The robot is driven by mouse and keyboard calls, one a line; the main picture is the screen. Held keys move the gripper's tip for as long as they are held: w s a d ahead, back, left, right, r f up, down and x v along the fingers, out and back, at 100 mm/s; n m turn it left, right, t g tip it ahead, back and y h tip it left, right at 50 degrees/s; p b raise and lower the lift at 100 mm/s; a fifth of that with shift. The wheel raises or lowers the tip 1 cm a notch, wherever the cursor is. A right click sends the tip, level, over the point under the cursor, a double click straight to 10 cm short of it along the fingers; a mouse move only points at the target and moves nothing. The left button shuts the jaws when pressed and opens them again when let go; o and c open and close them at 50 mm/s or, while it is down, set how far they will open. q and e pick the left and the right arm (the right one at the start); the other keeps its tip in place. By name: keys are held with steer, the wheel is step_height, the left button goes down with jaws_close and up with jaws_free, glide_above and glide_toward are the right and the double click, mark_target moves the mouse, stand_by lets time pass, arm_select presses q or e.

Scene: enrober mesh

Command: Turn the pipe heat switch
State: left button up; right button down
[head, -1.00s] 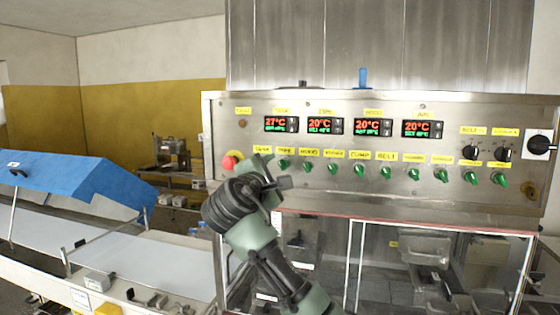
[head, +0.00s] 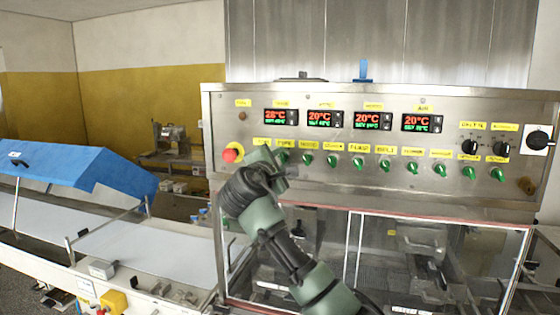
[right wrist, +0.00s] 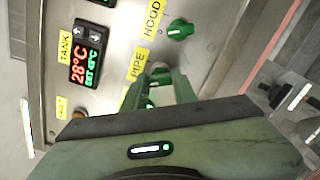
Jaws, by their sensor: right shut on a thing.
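The pipe heat switch is a small green knob under the yellow PIPE label (right wrist: 137,65) on the steel control panel (head: 225,108). My right gripper (head: 276,165) is at this knob in the head view and largely covers it. In the right wrist view, the fingers of my right gripper (right wrist: 162,78) are closed around the knob below the PIPE label. The knob's exact angle is hidden by the fingers. My left gripper is not in view.
The green HOOD switch (right wrist: 180,30) is right beside the fingers. A red emergency button (head: 232,153) is left of my gripper. Temperature displays (head: 282,117) sit above the row of green switches. A glass-fronted enclosure is below; a conveyor with a blue cover (head: 85,172) is at left.

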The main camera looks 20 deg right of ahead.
steer(key=shift+f, duration=0.1)
steer(key=m+b, duration=0.2)
steer(key=m, duration=0.1)
steer(key=shift+f+b, duration=0.15)
steer(key=shift+b, duration=0.25)
steer(key=m+b, duration=0.2)
steer(key=shift+m, duration=0.3)
steer(key=m+b, duration=0.2)
steer(key=m, duration=0.1)
steer(key=shift+m+b, duration=0.6)
steer(key=shift+m, duration=1)
steer(key=c, duration=1.1)
jaws_free()
